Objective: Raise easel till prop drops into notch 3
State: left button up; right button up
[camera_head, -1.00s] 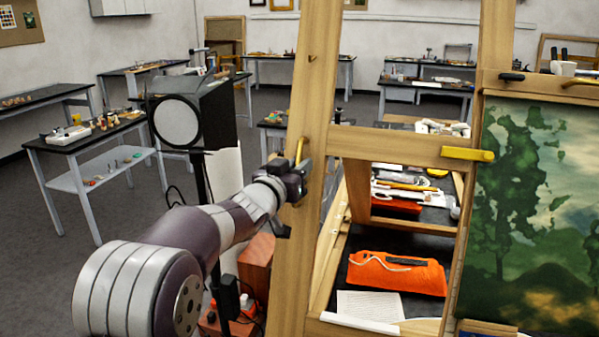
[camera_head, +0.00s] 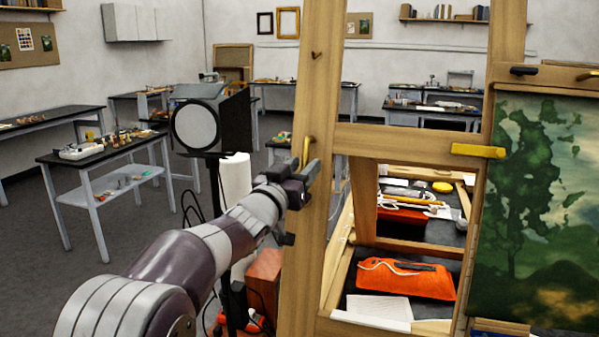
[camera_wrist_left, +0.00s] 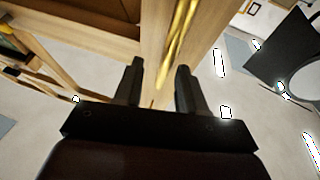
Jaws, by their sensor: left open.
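The wooden easel (camera_head: 314,85) stands close in front, with a crossbar (camera_head: 400,144) joining its posts. A brass handle (camera_head: 307,151) is fixed on the left post; it also shows in the left wrist view (camera_wrist_left: 178,42). My left gripper (camera_head: 305,186) is at that post, just below the handle. In the left wrist view its two fingers (camera_wrist_left: 160,85) are apart, with the post and the handle's lower end beyond and between them. Whether they touch the wood I cannot tell. I cannot make out the prop or the notches. My right gripper is not in view.
A landscape painting (camera_head: 540,200) is at the right. An orange pouch (camera_head: 415,281) and a paper sheet (camera_head: 379,308) lie on a dark surface behind the easel frame. A studio lamp (camera_head: 196,125) stands left of the post.

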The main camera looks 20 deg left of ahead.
pick_arm(q)
jog(key=b+v, duration=0.3)
jog(key=v, duration=0.9)
jog(key=shift+s+b, duration=0.25)
jog(key=shift+b, duration=0.05)
jog(key=shift+f, duration=0.1)
